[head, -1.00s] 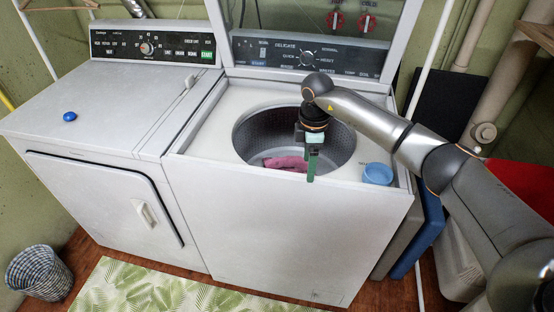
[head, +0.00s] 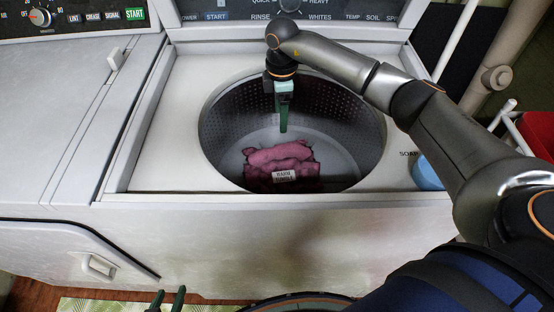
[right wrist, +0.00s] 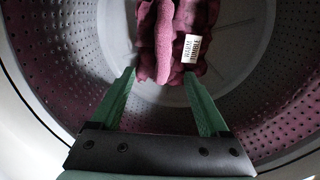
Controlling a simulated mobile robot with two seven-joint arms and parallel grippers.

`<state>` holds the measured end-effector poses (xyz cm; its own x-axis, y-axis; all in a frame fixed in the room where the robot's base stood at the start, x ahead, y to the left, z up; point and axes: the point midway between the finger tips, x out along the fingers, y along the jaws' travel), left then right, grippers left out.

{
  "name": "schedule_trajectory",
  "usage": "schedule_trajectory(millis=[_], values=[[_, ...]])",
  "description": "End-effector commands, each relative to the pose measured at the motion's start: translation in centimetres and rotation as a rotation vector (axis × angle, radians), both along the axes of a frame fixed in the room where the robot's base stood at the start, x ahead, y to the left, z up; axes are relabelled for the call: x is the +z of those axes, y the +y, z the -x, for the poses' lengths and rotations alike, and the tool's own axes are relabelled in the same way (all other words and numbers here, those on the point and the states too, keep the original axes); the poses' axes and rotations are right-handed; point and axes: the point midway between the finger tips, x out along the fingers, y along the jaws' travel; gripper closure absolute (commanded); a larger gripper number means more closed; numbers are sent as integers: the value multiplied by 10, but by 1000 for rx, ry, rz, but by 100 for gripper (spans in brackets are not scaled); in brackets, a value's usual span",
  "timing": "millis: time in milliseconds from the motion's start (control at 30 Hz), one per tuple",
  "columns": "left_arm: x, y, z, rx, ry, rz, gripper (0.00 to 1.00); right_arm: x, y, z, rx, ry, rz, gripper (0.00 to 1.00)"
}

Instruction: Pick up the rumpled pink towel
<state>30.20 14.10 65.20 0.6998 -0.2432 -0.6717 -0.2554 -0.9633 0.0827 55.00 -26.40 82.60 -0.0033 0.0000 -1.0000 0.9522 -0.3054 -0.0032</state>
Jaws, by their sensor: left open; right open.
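The rumpled pink towel (head: 281,163) lies in a heap at the bottom of the open washer drum (head: 223,122), with a white printed label on its near side. It also shows in the right wrist view (right wrist: 164,38), beyond the fingertips. My right gripper (head: 283,130) points down into the drum opening, above and behind the towel. Its green fingers are apart with nothing between them in the right wrist view (right wrist: 158,75). My left gripper (head: 167,300) shows only as green fingertips at the bottom edge, in front of the washer and slightly apart.
The drum's perforated wall surrounds the towel and my right gripper. The raised lid and control panel (head: 330,15) stand behind the opening. A blue cup (head: 428,174) sits at the right rim. A second white machine (head: 70,110) stands to the left.

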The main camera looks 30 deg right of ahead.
Motion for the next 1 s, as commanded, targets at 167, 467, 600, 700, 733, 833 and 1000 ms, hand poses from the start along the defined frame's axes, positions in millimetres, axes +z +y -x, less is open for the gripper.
schedule_trajectory(millis=[167, 467, 600, 700, 733, 833, 1000], values=[[-4, -1, 0, -2, 1, 1, 50, -18, 0, 1, -1, 3, 1, 21], [-7, -3, -1, -6, -1, 4, 50, -68, 1, 1, -1, 2, 0, 21], [-7, -4, -2, -8, 0, 5, 50, -76, 1, 1, 0, 1, 0, 21], [-7, -4, -2, -8, 1, 5, 50, -82, 2, 2, 0, 2, -1, 21], [-7, -4, -2, -8, 1, 5, 50, -85, 3, 3, 0, 2, -1, 21], [-8, -4, -2, -9, 1, 5, 50, -98, 5, 6, 0, 3, 1, 21], [-12, -5, -1, -10, 3, 6, 50, -124, 8, 7, 0, 2, -1, 21]])
